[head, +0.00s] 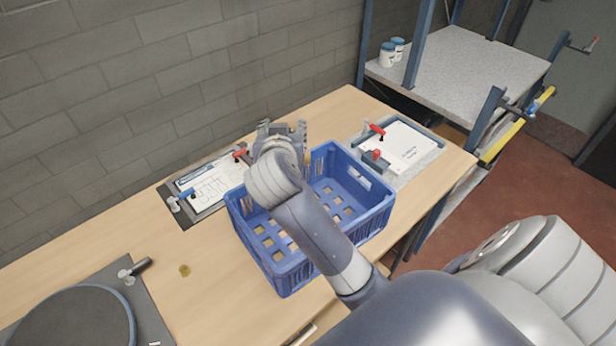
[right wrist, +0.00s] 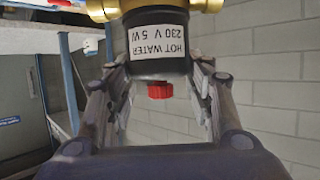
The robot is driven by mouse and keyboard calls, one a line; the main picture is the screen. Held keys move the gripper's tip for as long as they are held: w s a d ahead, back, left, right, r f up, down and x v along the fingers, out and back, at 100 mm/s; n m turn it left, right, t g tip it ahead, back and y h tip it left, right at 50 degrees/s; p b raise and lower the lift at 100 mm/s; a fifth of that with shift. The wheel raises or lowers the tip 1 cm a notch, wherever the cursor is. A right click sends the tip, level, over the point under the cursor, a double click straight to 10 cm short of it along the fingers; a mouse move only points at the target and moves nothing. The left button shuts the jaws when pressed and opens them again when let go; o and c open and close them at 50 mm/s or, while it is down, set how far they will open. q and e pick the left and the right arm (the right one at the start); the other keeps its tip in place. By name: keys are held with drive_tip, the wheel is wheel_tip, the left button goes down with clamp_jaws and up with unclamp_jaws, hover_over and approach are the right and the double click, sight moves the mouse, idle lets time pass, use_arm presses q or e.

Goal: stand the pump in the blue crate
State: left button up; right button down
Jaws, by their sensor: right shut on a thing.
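The pump (right wrist: 158,42) is a black body with brass fittings, a red knob (right wrist: 160,90) and a white label reading HOT WATER 230 V 5 W, which shows upside down in the right wrist view. My right gripper (right wrist: 158,80) is shut on it, with a finger on each side. In the head view my right gripper (head: 284,130) is above the far edge of the blue crate (head: 342,217), and my own arm hides most of the pump. The crate stands on the bench; its visible slotted floor is bare, and my arm covers part of it. My left gripper is in neither view.
A board with a drawing and a red clamp (head: 212,182) lies left of the crate, and another clamped board (head: 400,150) lies right. A round dark turntable (head: 75,318) is at the lower left. A grey brick wall (head: 150,80) runs behind the wooden bench (head: 215,285).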

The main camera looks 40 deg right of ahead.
drive_tip(key=d+f+m+g+h+p, duration=0.1)
drive_tip(key=s+d+f+m+g+h+p, duration=0.1)
drive_tip(key=d, duration=0.1)
drive_tip(key=s+d+m+g+h+p, duration=0.1)
drive_tip(key=d, duration=0.1)
drive_tip(key=shift+s+f+m, duration=0.2)
drive_tip(key=shift+f+m, duration=0.1)
drive_tip(key=shift+f, duration=0.1)
use_arm(q)
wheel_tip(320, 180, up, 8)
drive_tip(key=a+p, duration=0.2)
drive_tip(key=p, duration=0.1)
use_arm(e)
drive_tip(key=s+d+f+m+g+h, duration=0.2)
drive_tip(key=s+d+f+m+g, duration=0.1)
drive_tip(key=s+d+f, duration=0.15)
use_arm(q)
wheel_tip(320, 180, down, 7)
drive_tip(key=b, duration=0.6)
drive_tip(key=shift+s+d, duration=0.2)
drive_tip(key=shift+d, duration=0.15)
use_arm(e)
wheel_tip(320, 180, down, 10)
drive_tip(key=shift+s+f, duration=0.2)
drive_tip(key=shift+s, duration=0.2)
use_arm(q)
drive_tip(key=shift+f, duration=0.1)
use_arm(e)
drive_tip(key=shift+a+f, duration=0.1)
